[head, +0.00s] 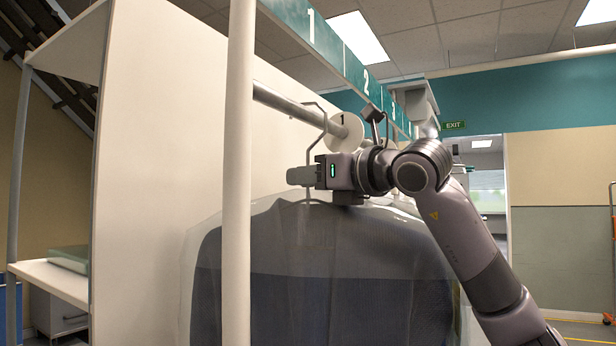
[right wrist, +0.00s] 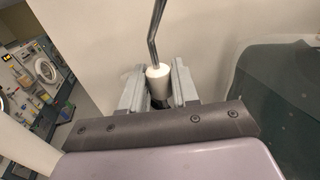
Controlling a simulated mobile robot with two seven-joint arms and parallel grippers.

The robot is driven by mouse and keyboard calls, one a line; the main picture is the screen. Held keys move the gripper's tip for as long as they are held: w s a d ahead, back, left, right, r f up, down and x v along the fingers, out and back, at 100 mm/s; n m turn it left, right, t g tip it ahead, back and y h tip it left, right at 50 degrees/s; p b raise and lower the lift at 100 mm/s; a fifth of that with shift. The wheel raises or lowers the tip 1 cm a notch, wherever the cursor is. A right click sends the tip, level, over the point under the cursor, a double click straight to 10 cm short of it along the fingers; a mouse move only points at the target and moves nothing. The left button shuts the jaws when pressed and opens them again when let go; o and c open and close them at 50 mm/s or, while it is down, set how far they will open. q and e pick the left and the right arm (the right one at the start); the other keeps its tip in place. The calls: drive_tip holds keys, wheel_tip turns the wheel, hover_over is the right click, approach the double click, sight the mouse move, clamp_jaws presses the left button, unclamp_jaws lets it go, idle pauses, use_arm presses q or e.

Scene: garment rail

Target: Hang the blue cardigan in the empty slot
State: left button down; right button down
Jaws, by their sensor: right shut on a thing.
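The blue cardigan (head: 330,285) hangs below my right gripper in the head view, dark blue-grey and under a clear cover. My right gripper (head: 303,176) is shut on the neck of its hanger. In the right wrist view the fingers (right wrist: 158,92) close around the white neck (right wrist: 157,78), with the metal hook (right wrist: 153,35) rising from it. In the head view the hook (head: 308,135) overlaps the rail (head: 285,103); I cannot tell whether it rests on it. The slot is left of the round white divider marked 1 (head: 345,132). My left gripper is out of view.
A white upright post (head: 238,180) stands close in front, left of the gripper. A teal board (head: 335,45) with slot numbers runs above. A dark covered garment (right wrist: 285,95) shows at right in the wrist view.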

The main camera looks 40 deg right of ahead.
drive_tip(key=shift+r, duration=0.1)
drive_tip(key=c, duration=0.8)
unclamp_jaws()
drive_tip(key=s+b, duration=0.1)
drive_tip(key=s, duration=0.6)
drive_tip(key=shift+s+d, duration=0.1)
drive_tip(key=shift+s, duration=0.05)
